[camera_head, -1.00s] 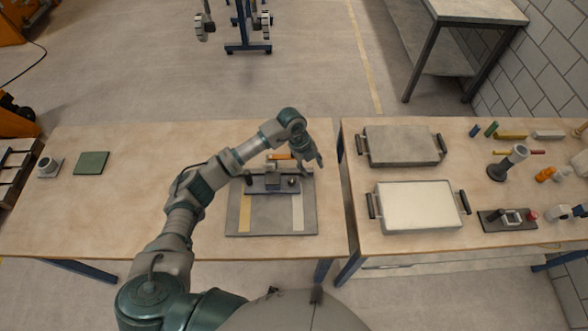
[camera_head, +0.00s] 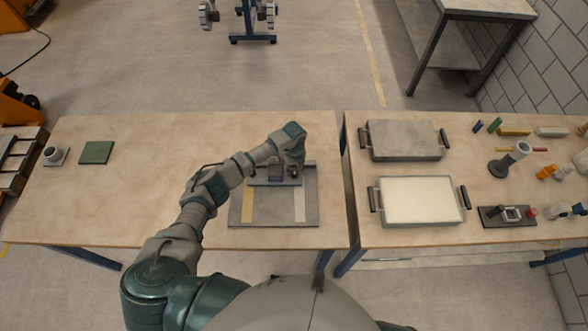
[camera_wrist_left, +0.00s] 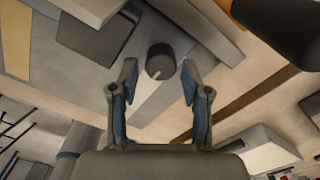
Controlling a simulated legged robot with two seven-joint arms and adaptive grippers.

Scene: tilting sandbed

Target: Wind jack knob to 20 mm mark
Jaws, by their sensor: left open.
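The jack's dark block (camera_head: 266,181) sits at the back of a grey board (camera_head: 272,212) that carries a yellow strip and a pale strip. The jack knob (camera_wrist_left: 160,61) is a dark round cap with a pale line in the left wrist view. My left gripper (camera_wrist_left: 158,78) is open, its two fingers on either side of the knob's near edge with gaps to both. I cannot tell how far the fingertips are above it. In the head view my left wrist hides most of the gripper. The millimetre marks cannot be made out. My right gripper is not in view.
A green pad (camera_head: 96,153) and a small grey fitting (camera_head: 54,155) lie at the left of the table. On the right table stand a grey lidded tray (camera_head: 404,141) and a pale-filled tray (camera_head: 420,202), with small parts beyond. The left table's middle is clear.

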